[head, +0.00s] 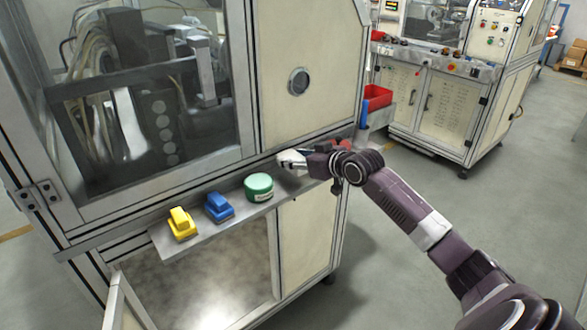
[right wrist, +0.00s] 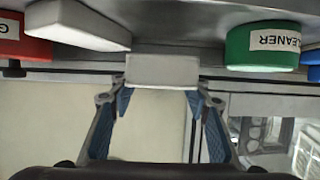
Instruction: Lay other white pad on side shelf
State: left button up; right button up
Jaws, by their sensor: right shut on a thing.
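A white pad (right wrist: 162,70) is between the two fingertips of my right gripper (right wrist: 160,92), which is shut on it. In the head view the right gripper (head: 305,161) is at the right part of the side shelf (head: 240,222), with a white pad (head: 291,158) at its tip. In the right wrist view the other white pad (right wrist: 78,25) lies on the shelf, left of the held one. I cannot tell whether the held pad touches the shelf. My left gripper is not in view.
A green cleaner tin (head: 259,187), a blue block (head: 218,207) and a yellow block (head: 181,223) stand in a row on the shelf, left of the gripper. A red tin (right wrist: 22,40) stands beyond the other pad. The machine front (head: 297,50) rises behind the shelf.

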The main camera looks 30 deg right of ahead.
aim_at(293, 178)
notch_tip(293, 178, down, 3)
jog(key=shift+a+f+p, duration=0.1)
jog(key=shift+p, duration=0.2)
jog(key=shift+w+f+p, duration=0.1)
jog(key=shift+f+p, duration=0.2)
jog(key=shift+w+f, duration=0.1)
jog(key=shift+f, duration=0.1)
jog(key=shift+f, duration=0.1)
jog(key=shift+f, duration=0.1)
jog(key=o, duration=0.6)
